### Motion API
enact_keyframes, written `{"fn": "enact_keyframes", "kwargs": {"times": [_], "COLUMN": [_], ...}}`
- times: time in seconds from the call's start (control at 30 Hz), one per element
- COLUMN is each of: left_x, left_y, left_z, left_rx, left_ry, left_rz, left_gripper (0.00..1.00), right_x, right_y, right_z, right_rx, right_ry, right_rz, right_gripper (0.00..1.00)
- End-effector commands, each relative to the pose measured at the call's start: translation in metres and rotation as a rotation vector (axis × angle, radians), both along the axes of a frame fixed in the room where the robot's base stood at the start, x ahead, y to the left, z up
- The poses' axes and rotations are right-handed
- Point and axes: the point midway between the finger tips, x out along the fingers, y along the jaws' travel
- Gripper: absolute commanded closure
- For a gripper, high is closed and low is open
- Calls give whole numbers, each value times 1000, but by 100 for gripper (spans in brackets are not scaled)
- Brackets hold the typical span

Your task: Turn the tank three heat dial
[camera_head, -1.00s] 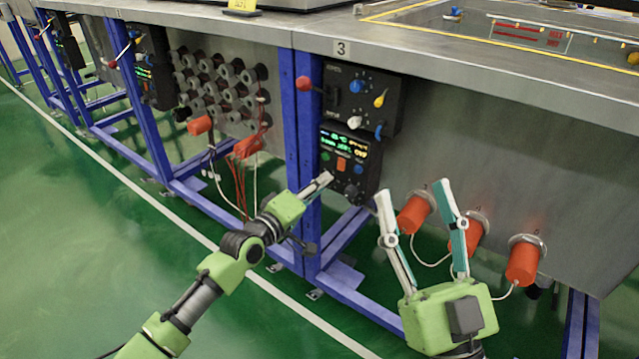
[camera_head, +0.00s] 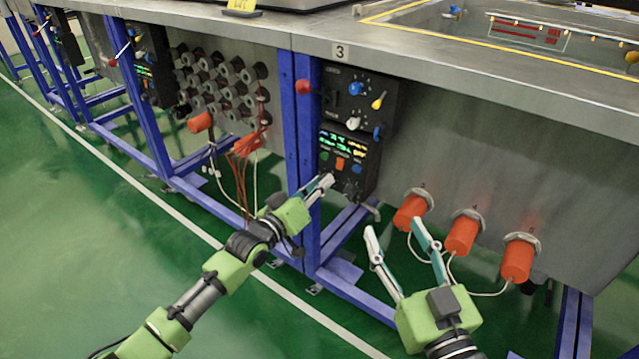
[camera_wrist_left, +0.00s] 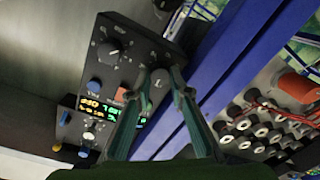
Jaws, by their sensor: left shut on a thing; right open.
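The tank three control box (camera_head: 346,150) hangs under the table edge marked 3, with a lit display and coloured buttons. Two black dials sit below the display; their labels are too small to read. My left gripper (camera_head: 326,181) is at the left one. In the left wrist view its fingers (camera_wrist_left: 159,75) are closed on that dial (camera_wrist_left: 158,84), which is partly hidden between them. The other black dial (camera_wrist_left: 113,50) is free beside it. My right gripper (camera_head: 393,227) is open and empty, low in front of the tank, right of the box.
An upper black panel (camera_head: 356,98) with blue, yellow and white knobs is directly above, with a red knob (camera_head: 303,87) at its left. A blue frame post (camera_head: 300,140) stands close left of the dial. Orange plugs (camera_head: 461,236) with cables stick out at right.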

Motion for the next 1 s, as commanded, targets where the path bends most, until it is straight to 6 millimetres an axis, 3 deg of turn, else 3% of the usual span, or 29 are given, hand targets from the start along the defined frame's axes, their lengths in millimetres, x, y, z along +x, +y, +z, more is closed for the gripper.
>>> {"fn": "enact_keyframes", "kwargs": {"times": [0.37,0.4,0.43,0.77,1.0], "left_x": [-1,-1,-1,-1,-20], "left_y": [0,0,0,0,13], "left_z": [-3,-3,-3,-1,-1], "left_rx": [5,5,5,4,4], "left_ry": [3,3,3,0,0], "left_rz": [-1,-1,-1,0,0], "left_gripper": [100,79,74,74,74], "right_x": [0,0,0,0,0], "right_y": [0,0,0,0,0], "right_z": [-1,-1,-1,-2,-2], "right_rx": [-1,-1,-1,-2,-2], "right_ry": [4,4,3,6,5], "right_rz": [0,0,0,-1,0], "right_gripper": [49,49,49,49,49]}}
